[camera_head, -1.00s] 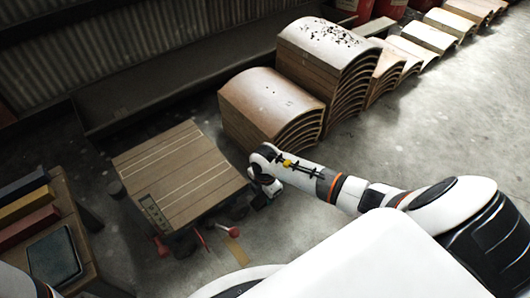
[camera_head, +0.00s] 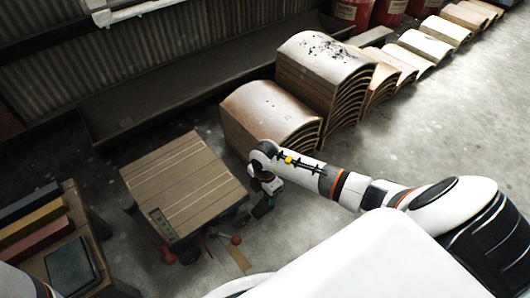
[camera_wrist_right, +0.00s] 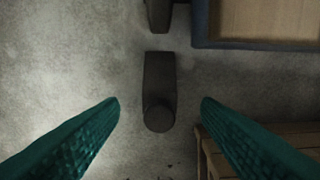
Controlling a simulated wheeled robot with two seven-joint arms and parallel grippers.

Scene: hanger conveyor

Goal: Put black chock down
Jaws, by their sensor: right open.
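The black chock (camera_wrist_right: 159,90) is in the right wrist view, a dark long block with a rounded end. It appears on the grey floor between and beyond the fingertips, touching neither finger. A second dark block (camera_wrist_right: 158,14) is cut off at the top of that view. My right gripper (camera_wrist_right: 160,103) is open, its green ribbed fingers wide apart with nothing between them. In the head view my right gripper (camera_head: 264,204) hangs low beside the wooden-topped table, and I cannot make out the chock there. My left gripper is not in view.
The wooden-topped table (camera_head: 185,180) stands left of my right gripper. Stacked curved wooden pieces (camera_head: 268,112) stand behind it. A side table with coloured bars (camera_head: 38,238) is at lower left. Open floor (camera_head: 440,120) lies to the right.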

